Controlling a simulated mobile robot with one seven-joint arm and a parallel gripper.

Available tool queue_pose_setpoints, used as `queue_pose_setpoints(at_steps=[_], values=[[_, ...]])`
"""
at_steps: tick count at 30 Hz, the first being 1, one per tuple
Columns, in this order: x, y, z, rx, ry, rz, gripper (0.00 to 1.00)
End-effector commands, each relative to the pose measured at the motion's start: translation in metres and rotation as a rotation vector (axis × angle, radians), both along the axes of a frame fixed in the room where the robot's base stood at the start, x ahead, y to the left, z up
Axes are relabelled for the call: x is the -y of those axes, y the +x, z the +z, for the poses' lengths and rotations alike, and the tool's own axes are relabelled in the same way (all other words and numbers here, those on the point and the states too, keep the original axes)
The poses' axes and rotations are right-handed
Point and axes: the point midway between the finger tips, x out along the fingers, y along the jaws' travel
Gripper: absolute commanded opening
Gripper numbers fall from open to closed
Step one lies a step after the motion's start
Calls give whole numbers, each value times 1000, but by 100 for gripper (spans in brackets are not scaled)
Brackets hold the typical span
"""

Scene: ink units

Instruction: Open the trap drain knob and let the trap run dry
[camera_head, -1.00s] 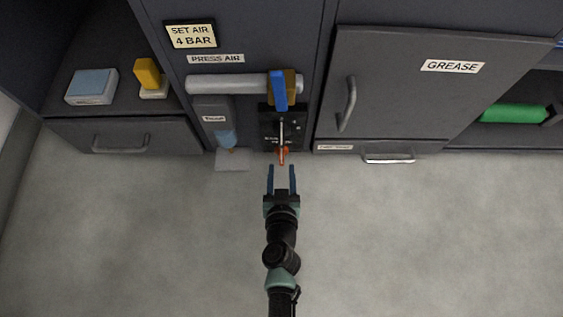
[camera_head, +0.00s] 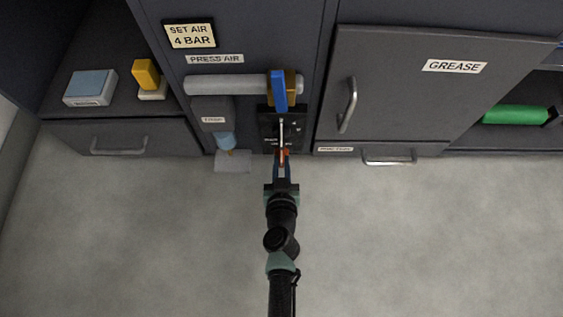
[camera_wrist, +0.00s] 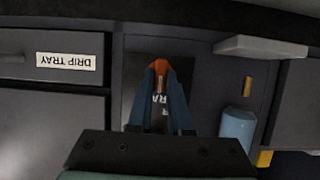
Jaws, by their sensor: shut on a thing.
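The trap is a pale blue bowl (camera_head: 225,141) under a grey housing labelled in small, unreadable print. The small orange knob (camera_head: 232,152) is below it, just above a grey ledge. In the wrist view the bowl (camera_wrist: 238,126) and the orange knob (camera_wrist: 247,87) are to the right, apart from my fingers. My gripper (camera_head: 283,160) is at the bottom of a black panel (camera_head: 269,131), right of the trap. Its blue fingers (camera_wrist: 160,72) are shut on the red-orange end (camera_wrist: 159,64) of a thin silver lever (camera_head: 282,132). The fingers partly hide that end.
A blue handle (camera_head: 278,90) crosses a grey pipe (camera_head: 228,85) above the panel. The grey ledge (camera_head: 233,162) sticks out under the trap. A drawer labelled DRIP TRAY (camera_wrist: 66,68) and the GREASE door (camera_head: 400,90) are to the panel's right in the head view. The floor in front is clear.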

Motion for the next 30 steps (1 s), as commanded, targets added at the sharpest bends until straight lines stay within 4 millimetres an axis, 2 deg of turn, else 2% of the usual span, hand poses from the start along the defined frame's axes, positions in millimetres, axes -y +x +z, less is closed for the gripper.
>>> queue_pose_setpoints(at_steps=[14, 20, 30], values=[[1, 0, -2, 1, 50, 0, 0], [2, -1, -5, 1, 168, 1, 0], [5, -1, -6, 0, 481, 0, 0]])
